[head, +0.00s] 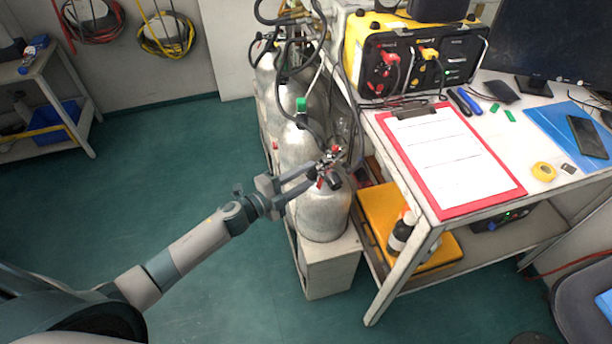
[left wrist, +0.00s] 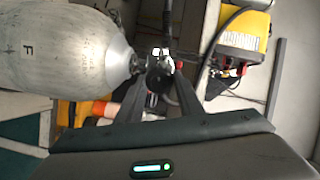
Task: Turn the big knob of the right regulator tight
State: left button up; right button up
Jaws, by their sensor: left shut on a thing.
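A silver cylinder (head: 323,214) stands nearest on a pale block, with a regulator (head: 330,158) on its valve. The regulator has a dark knob (head: 334,181) and small red parts. My left gripper (head: 318,172) reaches in from the left and is shut at the regulator. In the left wrist view, the cylinder (left wrist: 60,45) lies across the upper left, and the fingers close on a dark round knob (left wrist: 160,78). The fingers partly hide the knob, so its turn position cannot be told. My right gripper is not in view.
More cylinders (head: 296,145) with black hoses stand behind. A bench on the right carries a yellow-black air panel (head: 415,58) and a red clipboard (head: 508,190). A yellow case (head: 377,208) and bottle (head: 401,233) sit below. The green floor at left is clear.

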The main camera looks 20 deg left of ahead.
pick_arm(q)
jog(key=shift+s+f+m, duration=0.1)
jog(key=shift+f+m, duration=0.05)
jog(key=shift+m, duration=0.15)
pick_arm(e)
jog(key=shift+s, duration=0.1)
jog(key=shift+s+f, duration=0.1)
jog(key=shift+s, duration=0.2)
pick_arm(q)
jog(key=o, duration=1.1)
jog(key=shift+c, duration=0.2)
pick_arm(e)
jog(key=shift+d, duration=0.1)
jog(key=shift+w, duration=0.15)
pick_arm(q)
jog(key=shift+s+a, duration=0.25)
jog(key=shift+s, duration=0.15)
jog(key=b+v, duration=0.2)
jog(key=v, duration=1.4)
jog(key=shift+s+r+b, duration=0.25)
jog(key=shift+b, duration=0.15)
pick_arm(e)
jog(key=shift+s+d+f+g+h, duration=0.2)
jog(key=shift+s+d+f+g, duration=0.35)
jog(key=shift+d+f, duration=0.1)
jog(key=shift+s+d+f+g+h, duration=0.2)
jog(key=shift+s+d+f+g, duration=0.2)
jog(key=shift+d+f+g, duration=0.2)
